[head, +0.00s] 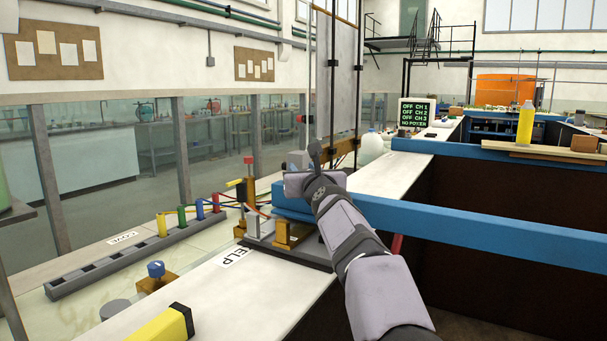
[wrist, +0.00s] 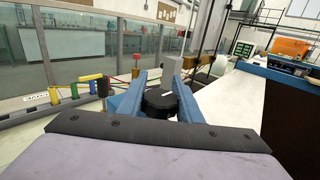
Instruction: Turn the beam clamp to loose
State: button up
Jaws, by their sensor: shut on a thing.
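The beam clamp's round black knob (wrist: 160,102) sits between the two blue fingers of my gripper (wrist: 160,86) in the wrist view. A short white mark shows on its top. The fingers are shut on the knob's sides. In the head view, my wrist and forearm hide the knob and the fingers. My arm reaches over the blue beam (head: 480,223) near its left end. I cannot tell from the mark alone whether the clamp is tight or loose.
Left of the beam end stand a red-topped post (head: 249,180) and colored plugs with wires on a grey strip (head: 125,262). A white jug (head: 372,148) stands behind my arm. A yellow block (head: 160,325) lies on the white ledge in front. The display (head: 417,113) reads OFF channels.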

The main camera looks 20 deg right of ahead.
jog(key=o, duration=1)
jog(key=shift+o, duration=0.2)
jog(key=shift+s, duration=0.15)
jog(key=shift+s+a+b, duration=0.2)
jog(key=shift+s+b, duration=1.25)
jog(key=shift+s, duration=2.1)
